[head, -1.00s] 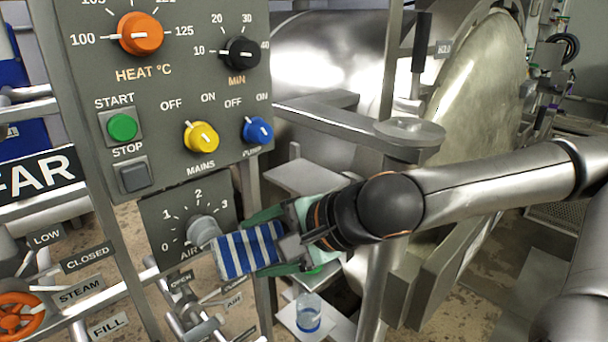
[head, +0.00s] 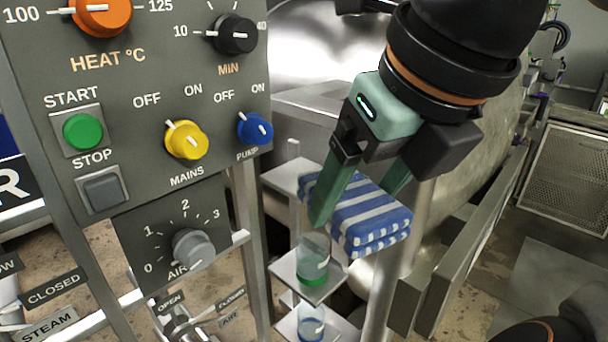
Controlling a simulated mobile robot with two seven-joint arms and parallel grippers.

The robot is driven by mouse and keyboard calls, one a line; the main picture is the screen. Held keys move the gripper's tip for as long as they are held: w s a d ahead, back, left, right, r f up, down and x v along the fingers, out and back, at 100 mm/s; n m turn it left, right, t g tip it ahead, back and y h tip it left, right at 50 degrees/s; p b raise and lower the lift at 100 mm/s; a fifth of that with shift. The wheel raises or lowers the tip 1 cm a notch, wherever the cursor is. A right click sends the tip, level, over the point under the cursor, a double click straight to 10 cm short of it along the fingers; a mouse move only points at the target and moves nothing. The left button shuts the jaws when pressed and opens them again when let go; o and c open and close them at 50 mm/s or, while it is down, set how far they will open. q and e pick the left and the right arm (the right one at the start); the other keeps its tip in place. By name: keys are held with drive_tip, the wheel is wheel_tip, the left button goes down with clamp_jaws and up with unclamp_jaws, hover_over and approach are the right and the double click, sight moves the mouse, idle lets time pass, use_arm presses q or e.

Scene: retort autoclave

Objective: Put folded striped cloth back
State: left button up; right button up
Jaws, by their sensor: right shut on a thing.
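The folded blue-and-white striped cloth (head: 372,222) is right of the control panel, roughly level in the air or at the small upper metal shelf (head: 284,178). I cannot tell whether it touches that shelf. My right gripper (head: 352,196) comes down from above and is shut on the cloth, with one green finger in front of it and the other behind. The finger and cloth hide part of the shelf. My left gripper is not in view.
Just below the cloth, a jar with green liquid (head: 313,262) stands on a middle shelf (head: 288,275). A beaker with blue liquid (head: 311,323) stands on a lower shelf. The control panel (head: 130,120) with knobs is close on the left. A metal post (head: 385,285) stands at the right.

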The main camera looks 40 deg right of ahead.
drive_tip(key=shift+s+r+m, duration=0.1)
drive_tip(key=shift+m, duration=0.2)
drive_tip(key=shift+w+d, duration=0.25)
drive_tip(key=shift+w, duration=0.05)
drive_tip(key=w+d+p, duration=0.1)
drive_tip(key=w+d, duration=0.2)
drive_tip(key=w, duration=0.2)
drive_tip(key=w+d+f+p, duration=0.1)
drive_tip(key=w+d+p, duration=0.1)
drive_tip(key=w, duration=0.3)
drive_tip(key=w+d+f+p, duration=0.1)
drive_tip(key=w+d+p, duration=0.1)
drive_tip(key=w+d, duration=0.2)
drive_tip(key=shift+w+d+f, duration=0.1)
drive_tip(key=shift+w+f, duration=0.05)
drive_tip(key=shift+w, duration=0.4)
drive_tip(key=shift+w+d+f, duration=0.1)
drive_tip(key=shift+w, duration=0.4)
wheel_tip(320, 180, down, 4)
drive_tip(key=shift+r+p, duration=0.15)
drive_tip(key=shift+p, duration=0.2)
drive_tip(key=shift+w+f+p, duration=0.1)
drive_tip(key=shift+f+p, duration=0.15)
drive_tip(key=shift+p, duration=0.15)
drive_tip(key=shift+d+f, duration=0.1)
drive_tip(key=shift+f, duration=0.1)
